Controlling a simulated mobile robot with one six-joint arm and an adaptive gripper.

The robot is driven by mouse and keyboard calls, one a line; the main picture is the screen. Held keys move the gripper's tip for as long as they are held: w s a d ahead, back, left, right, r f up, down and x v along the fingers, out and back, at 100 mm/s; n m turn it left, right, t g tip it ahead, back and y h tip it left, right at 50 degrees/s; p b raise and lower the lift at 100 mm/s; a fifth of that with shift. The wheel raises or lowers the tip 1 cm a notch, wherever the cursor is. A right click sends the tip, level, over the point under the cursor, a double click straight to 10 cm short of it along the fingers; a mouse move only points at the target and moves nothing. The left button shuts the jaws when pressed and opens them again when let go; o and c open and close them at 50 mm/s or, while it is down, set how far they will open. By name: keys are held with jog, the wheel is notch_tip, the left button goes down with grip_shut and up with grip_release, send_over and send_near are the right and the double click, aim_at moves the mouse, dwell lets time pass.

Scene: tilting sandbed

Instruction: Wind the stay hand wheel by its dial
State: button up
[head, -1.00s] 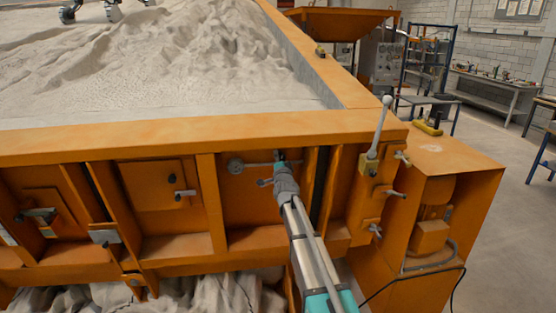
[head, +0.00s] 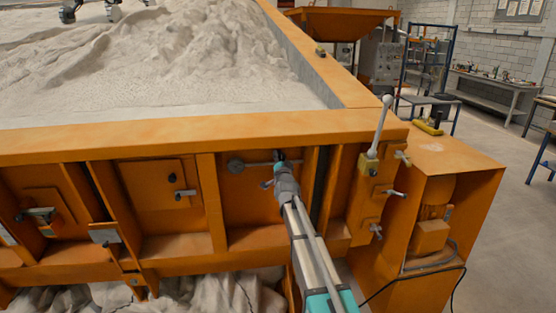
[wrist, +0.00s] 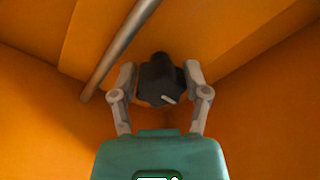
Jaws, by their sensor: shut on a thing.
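My gripper (head: 279,168) is at the orange side panel below the sandbed's front rim, at the right end of a thin grey rod. In the wrist view, my gripper (wrist: 162,88) has its two fingers closed on either side of a dark, faceted knob (wrist: 160,77). The knob has a small pale mark on its face. I cannot tell whether this knob is the stay hand wheel's dial. In the head view, my gripper and wrist hide the held part.
The grey rod (wrist: 120,45) runs close to the left finger. Orange ribs (head: 207,195) flank the recess. A lever with a white ball (head: 386,101) and several small handles stand to the right. The sandbed rim (head: 200,135) overhangs above.

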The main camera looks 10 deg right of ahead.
jog(key=n, duration=0.5)
jog(key=shift+w+d+n, duration=0.1)
jog(key=shift+d+n, duration=0.05)
jog(key=shift+n, duration=0.15)
jog(key=n, duration=0.4)
jog(key=shift+n+y, duration=0.4)
jog(key=n, duration=0.5)
jog(key=shift+d, duration=0.1)
jog(key=n+y, duration=0.1)
jog(key=n, duration=0.4)
jog(key=shift+r, duration=0.1)
jog(key=o, duration=1.1)
jog(key=shift+o, duration=0.2)
jog(key=shift+d, duration=0.1)
